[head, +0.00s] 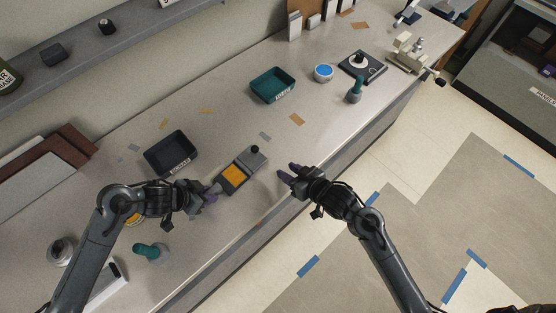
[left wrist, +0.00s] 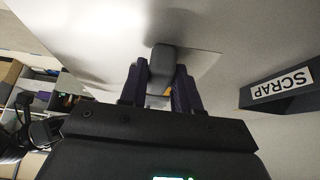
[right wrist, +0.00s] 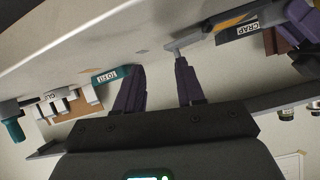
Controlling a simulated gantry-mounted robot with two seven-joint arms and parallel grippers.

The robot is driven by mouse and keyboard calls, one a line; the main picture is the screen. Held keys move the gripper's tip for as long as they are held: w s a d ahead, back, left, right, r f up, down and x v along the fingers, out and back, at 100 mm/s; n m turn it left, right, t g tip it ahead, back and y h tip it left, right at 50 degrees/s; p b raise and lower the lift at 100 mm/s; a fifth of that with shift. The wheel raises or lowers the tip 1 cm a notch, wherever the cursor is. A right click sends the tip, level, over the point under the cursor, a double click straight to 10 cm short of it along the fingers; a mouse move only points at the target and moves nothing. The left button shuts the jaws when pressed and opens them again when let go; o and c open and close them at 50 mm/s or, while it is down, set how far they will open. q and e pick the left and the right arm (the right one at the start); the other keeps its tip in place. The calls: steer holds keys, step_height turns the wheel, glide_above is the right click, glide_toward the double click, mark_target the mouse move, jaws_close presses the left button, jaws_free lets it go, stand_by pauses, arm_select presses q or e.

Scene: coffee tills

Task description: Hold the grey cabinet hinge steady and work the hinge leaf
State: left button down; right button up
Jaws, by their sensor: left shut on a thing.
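The grey cabinet hinge (head: 257,160) lies on the bench in the middle of the head view, with an orange-yellow face (head: 233,174) and a black knob on its far end. My left gripper (head: 212,192) is at the hinge's near left end. In the left wrist view its fingers (left wrist: 160,88) are shut on a grey block-like part (left wrist: 162,62), which looks like that end of the hinge. My right gripper (head: 284,173) is open and empty, to the right of the hinge and apart from it. In the right wrist view its fingers (right wrist: 160,85) are spread.
A black SCRAP tray (head: 153,159) stands left of the hinge. A teal tray (head: 273,98), a blue-topped tub (head: 323,73) and a teal-topped bottle (head: 355,91) are further back. Another teal-topped bottle (head: 150,251) is near my left arm. The bench's front edge runs beneath my right gripper.

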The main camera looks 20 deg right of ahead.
mark_target(258, 150)
steer(key=w+y, duration=0.1)
steer(key=w+a+r+y, duration=0.1)
steer(key=w+a+r+t+y, duration=0.1)
steer(key=w, duration=0.1)
steer(key=shift+a, duration=0.25)
steer(key=x, duration=0.7)
steer(key=shift+w, duration=0.1)
steer(key=shift+w+a, duration=0.2)
steer(key=shift+w, duration=0.05)
steer(key=shift+c, duration=0.3)
steer(key=shift+s, duration=0.1)
steer(key=c, duration=0.4)
